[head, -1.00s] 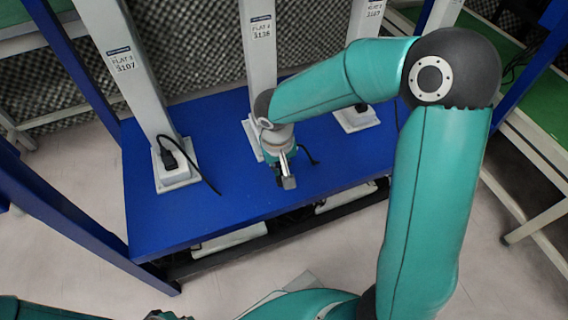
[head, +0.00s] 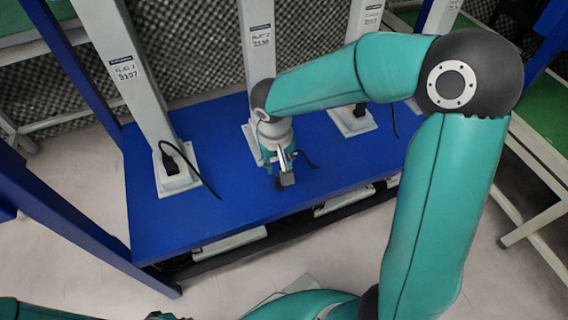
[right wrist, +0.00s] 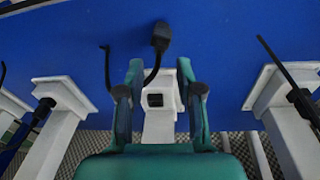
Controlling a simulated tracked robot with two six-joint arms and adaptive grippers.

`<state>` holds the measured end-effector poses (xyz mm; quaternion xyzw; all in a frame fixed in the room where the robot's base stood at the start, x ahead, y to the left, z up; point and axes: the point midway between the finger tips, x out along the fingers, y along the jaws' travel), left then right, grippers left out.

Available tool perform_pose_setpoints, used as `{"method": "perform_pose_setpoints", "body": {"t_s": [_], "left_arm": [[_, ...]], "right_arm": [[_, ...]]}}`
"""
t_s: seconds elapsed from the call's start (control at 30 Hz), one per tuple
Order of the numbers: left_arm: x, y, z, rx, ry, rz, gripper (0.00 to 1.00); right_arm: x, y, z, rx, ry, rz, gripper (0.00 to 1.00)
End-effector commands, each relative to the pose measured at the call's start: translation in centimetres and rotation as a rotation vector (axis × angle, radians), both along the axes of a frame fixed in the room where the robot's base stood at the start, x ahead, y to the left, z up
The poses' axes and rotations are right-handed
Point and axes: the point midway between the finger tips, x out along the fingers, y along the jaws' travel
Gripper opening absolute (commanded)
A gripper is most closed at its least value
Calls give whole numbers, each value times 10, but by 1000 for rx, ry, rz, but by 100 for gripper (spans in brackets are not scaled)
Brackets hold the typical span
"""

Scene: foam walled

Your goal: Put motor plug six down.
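A black plug (right wrist: 160,36) with a black cable shows in the right wrist view against the blue platform, just past my right gripper's fingertips. In the head view a dark block (head: 286,180), apparently this plug, is at the fingertips. My right gripper (right wrist: 159,75) is open, with a clear gap between its fingers; it also shows in the head view (head: 283,168), low over the platform in front of the middle post. The plug does not appear to be between the fingers. Whether it rests flat is unclear. A grey and teal end of my left arm (head: 166,316) is cut off at the bottom edge.
The blue platform (head: 235,215) carries several white posts, including a left post (head: 140,95) with a plugged-in black cable and a middle post (head: 256,60). A dark square socket (right wrist: 155,100) shows on the middle post's base. Blue frame bars stand at left. The platform's front is clear.

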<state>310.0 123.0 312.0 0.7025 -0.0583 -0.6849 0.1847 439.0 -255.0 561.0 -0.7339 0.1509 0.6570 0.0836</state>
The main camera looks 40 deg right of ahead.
Motion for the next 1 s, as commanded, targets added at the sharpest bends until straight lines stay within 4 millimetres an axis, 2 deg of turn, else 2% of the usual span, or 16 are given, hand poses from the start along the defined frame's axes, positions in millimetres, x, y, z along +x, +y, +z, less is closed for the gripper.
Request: {"method": "perform_pose_setpoints", "body": {"t_s": [0.03,0.2,0.4,1.0], "left_arm": [[0,0,9,0,0,0,0],[0,0,20,0,0,0,0],[0,0,26,0,0,0,0],[0,0,27,0,0,0,0]], "right_arm": [[0,2,16,1,-4,1,36],[-4,5,48,1,-3,0,36],[-6,8,69,1,0,1,36],[-7,8,72,0,1,-1,36]]}}
